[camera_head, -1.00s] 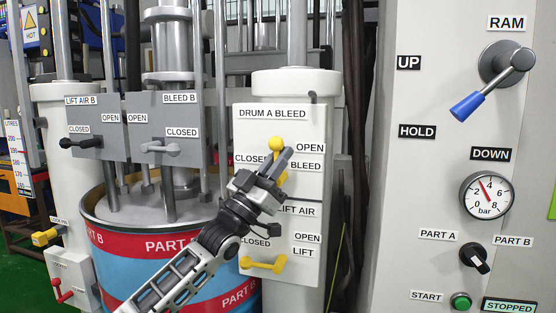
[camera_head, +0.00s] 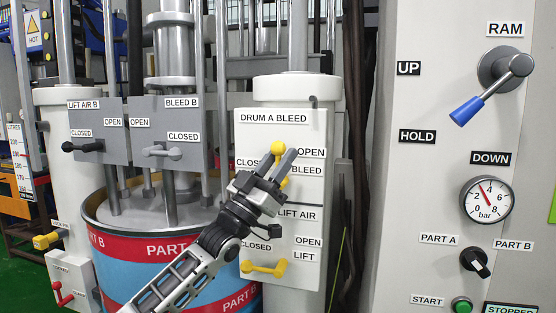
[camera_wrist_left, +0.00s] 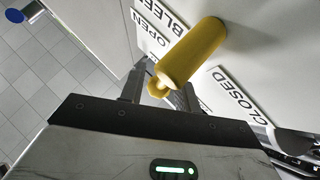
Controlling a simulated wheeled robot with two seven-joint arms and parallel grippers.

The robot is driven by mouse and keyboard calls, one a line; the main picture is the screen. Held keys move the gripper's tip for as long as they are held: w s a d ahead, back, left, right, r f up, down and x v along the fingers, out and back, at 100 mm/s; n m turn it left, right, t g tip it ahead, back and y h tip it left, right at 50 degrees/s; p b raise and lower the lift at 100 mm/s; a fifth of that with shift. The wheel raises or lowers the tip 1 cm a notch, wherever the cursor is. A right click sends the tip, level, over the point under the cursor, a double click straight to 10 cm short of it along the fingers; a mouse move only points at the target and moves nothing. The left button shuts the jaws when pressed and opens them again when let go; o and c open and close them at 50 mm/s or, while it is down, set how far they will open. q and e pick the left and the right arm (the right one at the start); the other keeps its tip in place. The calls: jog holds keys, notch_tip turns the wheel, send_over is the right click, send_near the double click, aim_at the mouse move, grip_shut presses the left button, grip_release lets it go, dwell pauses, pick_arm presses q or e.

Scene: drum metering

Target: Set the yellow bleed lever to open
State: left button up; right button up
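The yellow bleed lever (camera_head: 277,147) is on the white DRUM A BLEED panel (camera_head: 273,133), between the CLOSED and OPEN labels. Its yellow end shows above my left gripper (camera_head: 279,158), and more yellow shows just below the fingers; the part between is hidden. In the left wrist view the lever (camera_wrist_left: 193,52) stands out from the panel as a thick yellow cylinder. A smaller yellow part lies between the two fingers of my left gripper (camera_wrist_left: 162,92), which are apart. I cannot tell whether either finger touches it. My right gripper is not in view.
A yellow lift air lever (camera_head: 263,267) sits lower on the same panel. Grey panels with LIFT AIR B (camera_head: 84,146) and BLEED B (camera_head: 162,151) levers stand left, above a red and blue drum (camera_head: 150,270). The control cabinet with the blue-tipped ram lever (camera_head: 468,108) stands right.

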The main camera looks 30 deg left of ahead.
pick_arm(q)
jog(key=shift+f, duration=0.1)
jog(key=shift+s+f, duration=0.15)
jog(key=shift+f, duration=0.15)
jog(key=b+v, duration=0.4)
jog(key=v, duration=1.1)
jog(key=shift+s+a, duration=0.15)
jog(key=shift+s, duration=0.05)
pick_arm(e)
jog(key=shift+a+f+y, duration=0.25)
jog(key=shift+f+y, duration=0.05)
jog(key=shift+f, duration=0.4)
pick_arm(q)
jog(key=shift+r, duration=0.1)
